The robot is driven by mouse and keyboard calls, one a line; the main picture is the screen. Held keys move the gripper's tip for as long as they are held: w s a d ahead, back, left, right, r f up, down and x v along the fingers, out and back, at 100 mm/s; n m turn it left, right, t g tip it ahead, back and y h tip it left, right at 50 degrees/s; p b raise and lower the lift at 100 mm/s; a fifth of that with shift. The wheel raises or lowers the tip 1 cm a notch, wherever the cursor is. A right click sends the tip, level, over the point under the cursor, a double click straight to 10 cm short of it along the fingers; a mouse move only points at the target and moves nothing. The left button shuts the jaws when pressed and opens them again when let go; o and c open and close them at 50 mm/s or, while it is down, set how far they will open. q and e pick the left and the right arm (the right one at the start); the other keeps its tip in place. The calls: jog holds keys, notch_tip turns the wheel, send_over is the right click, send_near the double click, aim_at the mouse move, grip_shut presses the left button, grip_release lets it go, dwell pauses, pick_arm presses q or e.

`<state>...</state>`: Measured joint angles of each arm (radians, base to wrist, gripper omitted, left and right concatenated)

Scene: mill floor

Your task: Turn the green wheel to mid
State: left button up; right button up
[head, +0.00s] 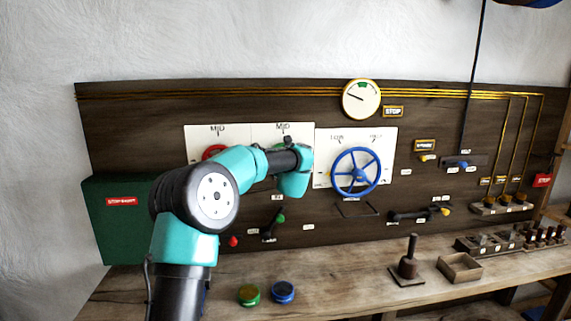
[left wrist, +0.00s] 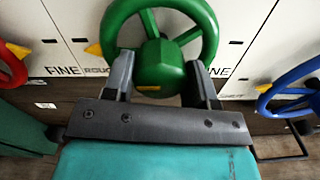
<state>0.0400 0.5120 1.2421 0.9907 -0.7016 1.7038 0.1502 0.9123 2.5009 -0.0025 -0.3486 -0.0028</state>
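The green wheel (left wrist: 160,62) fills the top middle of the left wrist view, with its hub, spokes and part of its rim showing. A yellow pointer (left wrist: 94,49) sticks out at its left, near the "ROUGH" label. My left gripper (left wrist: 162,78) has its two fingers spread on either side of the hub, with a narrow gap showing at each side. I cannot tell whether a finger touches the wheel. In the head view my left arm hides the wheel; the "MID" label (head: 283,127) shows above it. My right gripper is not in view.
A red wheel (head: 214,152) is left of the green one, a blue wheel (head: 356,172) right. Below are small levers (head: 269,229). The bench holds a green knob (head: 249,295), a blue knob (head: 283,292) and an upright post (head: 409,259). A green box (head: 122,225) stands at left.

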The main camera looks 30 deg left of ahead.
pick_arm(q)
jog(key=c, duration=0.5)
jog(key=shift+o, duration=0.2)
jog(key=shift+m, duration=0.4)
jog(key=m, duration=0.6)
jog(key=shift+m, duration=0.4)
jog(key=m, duration=1)
